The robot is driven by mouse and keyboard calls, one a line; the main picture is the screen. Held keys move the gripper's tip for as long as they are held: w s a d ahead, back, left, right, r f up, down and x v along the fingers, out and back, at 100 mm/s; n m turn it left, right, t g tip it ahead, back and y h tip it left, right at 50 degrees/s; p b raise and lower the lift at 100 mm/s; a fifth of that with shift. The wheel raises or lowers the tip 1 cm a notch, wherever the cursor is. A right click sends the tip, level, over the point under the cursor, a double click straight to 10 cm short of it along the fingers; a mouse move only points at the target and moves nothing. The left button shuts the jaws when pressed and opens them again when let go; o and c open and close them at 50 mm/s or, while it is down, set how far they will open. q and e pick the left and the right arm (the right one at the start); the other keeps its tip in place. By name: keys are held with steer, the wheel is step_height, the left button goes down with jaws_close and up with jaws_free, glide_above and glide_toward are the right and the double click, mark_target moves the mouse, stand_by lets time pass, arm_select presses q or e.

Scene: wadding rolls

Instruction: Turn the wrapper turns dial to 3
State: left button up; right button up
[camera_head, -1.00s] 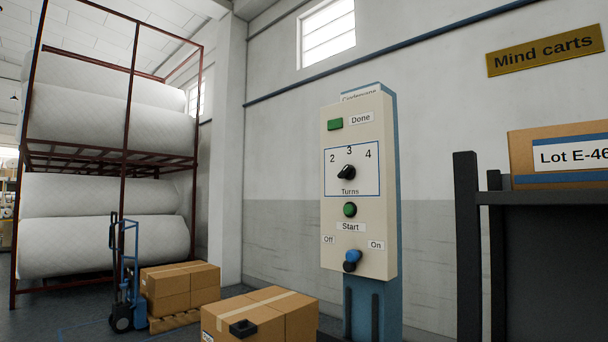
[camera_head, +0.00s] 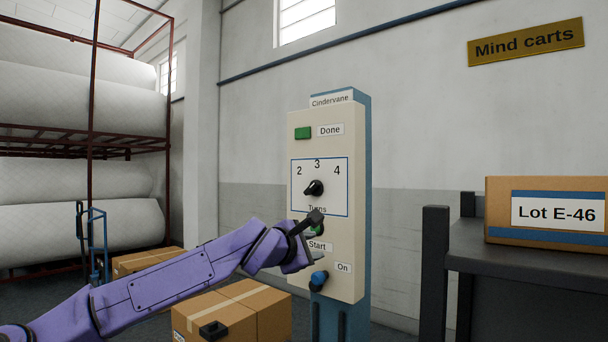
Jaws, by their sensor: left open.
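The turns dial (camera_head: 314,188) is a black knob on the beige control panel (camera_head: 352,250), inside a blue-outlined square with the numbers 2, 3 and 4 above it. The knob sits slanted, and its pointing end is too small to tell for sure. My left gripper (camera_head: 313,238) is open and empty. It is below the dial, in front of the Start button area, and apart from the knob. It partly covers the green Start button (camera_head: 318,229) and hides the Off label. My right gripper is not in view.
A green Done lamp (camera_head: 303,133) is at the panel's top. A blue and black switch (camera_head: 319,280) is below my gripper. Cardboard boxes (camera_head: 240,312) stand at the lower left of the panel. A dark cart (camera_head: 470,262) with a Lot E-46 box (camera_head: 500,235) is at the right.

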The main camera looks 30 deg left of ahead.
mark_target(308, 189)
arm_select(q)
steer(key=s+a+r+t+h, duration=0.1)
steer(key=s+a+r, duration=0.1)
steer(key=a+r, duration=0.3)
steer(key=s+a+r+t+h, duration=0.1)
steer(key=s+a+r+t, duration=0.15)
steer(key=r, duration=0.45)
steer(key=shift+g, duration=0.45)
steer(key=w+p, duration=0.1)
steer(key=w, duration=0.2)
steer(key=w+d+p, duration=0.1)
steer(key=w, duration=0.2)
steer(key=w+p, duration=0.2)
steer(key=w, duration=0.1)
steer(key=shift+w+d+r, duration=0.1)
steer(key=shift+w+d, duration=0.1)
steer(key=shift+d, duration=0.15)
steer(key=shift+w, duration=0.55)
jaws_close()
